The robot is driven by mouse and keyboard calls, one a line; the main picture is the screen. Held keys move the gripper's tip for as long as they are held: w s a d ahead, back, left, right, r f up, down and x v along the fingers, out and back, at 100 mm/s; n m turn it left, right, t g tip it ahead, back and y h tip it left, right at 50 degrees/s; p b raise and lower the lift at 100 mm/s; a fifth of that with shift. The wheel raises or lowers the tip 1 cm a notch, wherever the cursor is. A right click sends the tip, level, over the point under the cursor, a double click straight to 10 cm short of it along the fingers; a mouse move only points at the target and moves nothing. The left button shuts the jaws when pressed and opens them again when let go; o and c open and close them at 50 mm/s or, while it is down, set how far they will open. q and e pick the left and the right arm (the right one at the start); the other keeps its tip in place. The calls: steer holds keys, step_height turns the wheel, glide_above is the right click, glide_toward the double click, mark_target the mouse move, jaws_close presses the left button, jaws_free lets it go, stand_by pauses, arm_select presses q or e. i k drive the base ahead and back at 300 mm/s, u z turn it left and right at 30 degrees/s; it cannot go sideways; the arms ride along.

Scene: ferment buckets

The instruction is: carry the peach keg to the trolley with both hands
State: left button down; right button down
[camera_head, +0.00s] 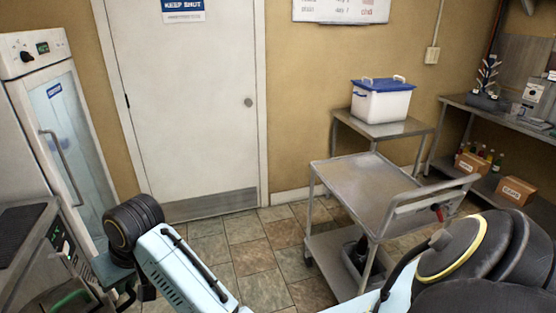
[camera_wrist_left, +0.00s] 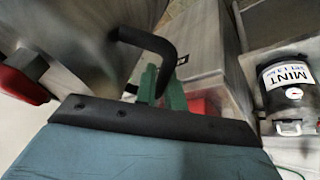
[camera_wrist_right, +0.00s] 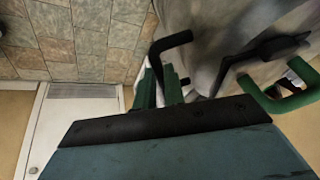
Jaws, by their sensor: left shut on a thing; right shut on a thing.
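The peach keg shows only in part, as a grey metal wall in the left wrist view (camera_wrist_left: 75,40) and the right wrist view (camera_wrist_right: 225,35); I see no peach label. My left gripper (camera_wrist_left: 165,88) is shut on a black bar handle at the keg's side. My right gripper (camera_wrist_right: 160,88) is shut on another black bar handle there; it also shows at the lower left of the head view (camera_head: 115,280). The steel trolley (camera_head: 365,185) stands right of centre in the head view, its top deck bare. My left gripper is hidden in the head view.
A blue-lidded white bucket (camera_head: 382,102) stands on a small steel table behind the trolley. A keg labelled MINT (camera_wrist_left: 288,85) is near my left gripper. A glass-door fridge (camera_head: 65,130) and a grey machine (camera_head: 25,275) are at left. Tiled floor before the door is clear.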

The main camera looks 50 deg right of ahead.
mark_target(374, 185)
steer(key=z, duration=0.45)
steer(key=i, duration=0.85)
steer(key=z, duration=0.6)
steer(key=i, duration=0.85)
steer(key=z, duration=0.55)
steer(key=i, duration=0.9)
steer(key=z, duration=0.7)
steer(key=i, duration=0.7)
steer(key=z, duration=1.2)
steer(key=i, duration=0.6)
steer(key=z, duration=0.7)
